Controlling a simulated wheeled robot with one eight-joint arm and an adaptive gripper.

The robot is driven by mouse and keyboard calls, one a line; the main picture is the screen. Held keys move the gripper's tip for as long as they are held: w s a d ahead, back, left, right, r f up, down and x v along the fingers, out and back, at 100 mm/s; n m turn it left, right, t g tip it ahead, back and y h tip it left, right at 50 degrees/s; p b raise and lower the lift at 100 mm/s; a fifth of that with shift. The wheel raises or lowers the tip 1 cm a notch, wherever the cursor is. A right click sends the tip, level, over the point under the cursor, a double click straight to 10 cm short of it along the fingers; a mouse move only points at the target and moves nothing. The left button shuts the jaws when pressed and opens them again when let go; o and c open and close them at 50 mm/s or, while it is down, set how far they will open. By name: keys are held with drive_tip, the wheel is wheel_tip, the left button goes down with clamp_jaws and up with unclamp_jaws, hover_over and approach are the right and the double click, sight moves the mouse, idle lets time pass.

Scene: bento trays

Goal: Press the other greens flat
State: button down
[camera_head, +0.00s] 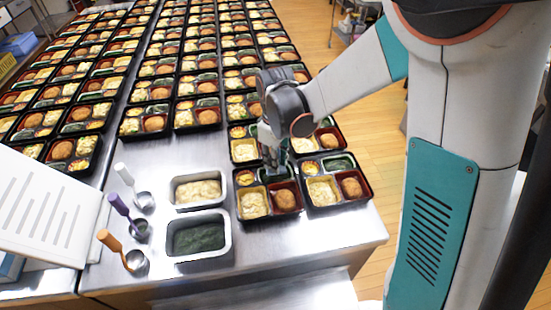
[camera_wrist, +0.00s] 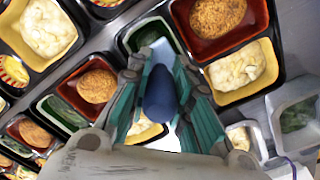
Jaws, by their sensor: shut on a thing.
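My gripper (camera_head: 272,160) is shut on a dark blue handle (camera_wrist: 160,95) of a tool. The tool's pale flat end (camera_wrist: 164,52) shows beyond the handle, at the greens compartment (camera_wrist: 133,36) of the front-left bento tray (camera_head: 268,217). Whether it touches the greens is unclear, as the gripper and tool partly hide them. This tray also holds potato salad and a croquette (camera_wrist: 217,16).
Metal pans of potato salad (camera_head: 197,190) and greens (camera_head: 199,238) stand left of the front trays. Ladles with white (camera_head: 124,173), purple (camera_head: 119,204) and orange (camera_head: 108,240) handles lie farther left. Rows of filled trays cover the table behind. The steel front edge (camera_head: 320,248) is clear.

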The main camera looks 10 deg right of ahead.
drive_tip(key=shift+f+b, duration=0.95)
drive_tip(key=shift+f, duration=0.3)
drive_tip(key=shift+s+r, duration=0.1)
drive_tip(key=shift+s, duration=0.1)
drive_tip(key=shift+w, duration=0.1)
idle(0.4)
drive_tip(key=shift+w, duration=0.1)
idle(0.8)
idle(0.9)
drive_tip(key=shift+r, duration=0.15)
drive_tip(key=shift+r+p, duration=2.75)
drive_tip(key=shift+r, duration=1)
